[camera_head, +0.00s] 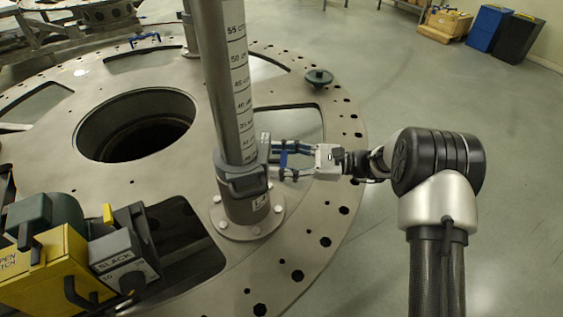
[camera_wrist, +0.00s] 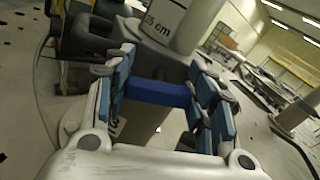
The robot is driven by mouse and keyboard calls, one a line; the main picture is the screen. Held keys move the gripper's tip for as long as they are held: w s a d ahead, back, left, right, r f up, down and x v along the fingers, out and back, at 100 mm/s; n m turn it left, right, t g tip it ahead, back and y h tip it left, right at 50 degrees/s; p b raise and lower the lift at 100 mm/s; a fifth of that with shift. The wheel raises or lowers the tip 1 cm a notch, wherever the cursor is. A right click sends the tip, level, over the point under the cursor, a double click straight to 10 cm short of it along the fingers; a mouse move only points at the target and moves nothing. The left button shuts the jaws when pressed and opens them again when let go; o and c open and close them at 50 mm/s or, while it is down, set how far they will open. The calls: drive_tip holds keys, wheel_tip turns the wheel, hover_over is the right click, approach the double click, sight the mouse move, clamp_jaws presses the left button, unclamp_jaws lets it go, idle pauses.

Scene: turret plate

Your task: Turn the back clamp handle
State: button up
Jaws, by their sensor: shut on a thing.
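A metal post (camera_head: 230,90) with a centimetre scale stands on the round plate and has a grey clamp collar (camera_head: 240,182) low on it. A blue clamp handle (camera_head: 283,159) sits at the right side of the collar. My gripper (camera_head: 288,160) reaches it from the right. In the wrist view the blue handle (camera_wrist: 160,92) lies crosswise between the blue-padded fingers of my gripper (camera_wrist: 162,95), which is shut on it. The fingers partly hide the handle's ends. The collar and post (camera_wrist: 165,22) are just beyond it.
The turret plate (camera_head: 310,215) has a large central hole (camera_head: 135,125) and several cut-outs. A yellow box (camera_head: 45,265) and a grey box marked SLACK (camera_head: 125,262) stand at the front left. Another post (camera_head: 188,30) stands at the back. Floor (camera_head: 430,90) right of the plate is clear.

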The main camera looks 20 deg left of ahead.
drive_tip(key=n+b, duration=0.2)
drive_tip(key=n, duration=0.1)
drive_tip(key=n+b, duration=0.1)
drive_tip(key=shift+s+f+n, duration=0.1)
drive_tip(key=shift+f+n, duration=0.15)
drive_tip(key=shift+n, duration=0.05)
drive_tip(key=n+b, duration=0.3)
drive_tip(key=n, duration=0.1)
drive_tip(key=shift+s+f+n+b, duration=0.1)
drive_tip(key=shift+n+b, duration=0.2)
drive_tip(key=n+b, duration=0.1)
drive_tip(key=n, duration=0.1)
drive_tip(key=shift+n+b, duration=0.65)
drive_tip(key=shift+n, duration=1.25)
drive_tip(key=o, duration=1.1)
drive_tip(key=shift+d, duration=0.1)
